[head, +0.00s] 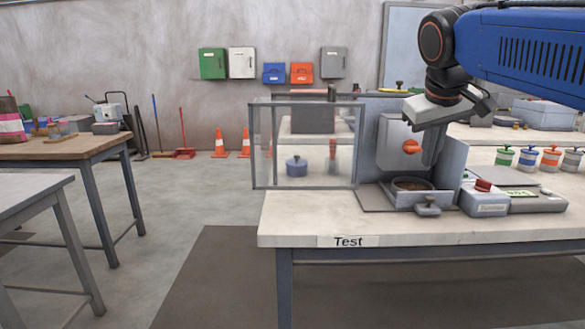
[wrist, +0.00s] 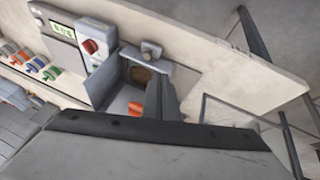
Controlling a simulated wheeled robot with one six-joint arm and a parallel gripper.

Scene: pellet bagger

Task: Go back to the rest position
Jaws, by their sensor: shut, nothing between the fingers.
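My gripper (head: 432,150) hangs from my blue arm above the pellet bagger at the right of the head view. Its grey fingers point down and are shut with nothing between them. The bagger (head: 393,150) is a grey upright housing with an orange knob (head: 411,146). Below it a tray holds a brown round opening (head: 412,184). The fingers are in front of the housing, just right of the knob. In the wrist view the orange knob (wrist: 136,108) and the tray opening (wrist: 143,76) show beyond the gripper's dark edge.
The bagger stands on a pale table labelled Test (head: 349,241). A clear box (head: 262,150) is at its left. A control box with a red switch (head: 484,186) and several coloured jars are at the right. Two other tables stand at the left, with open floor between.

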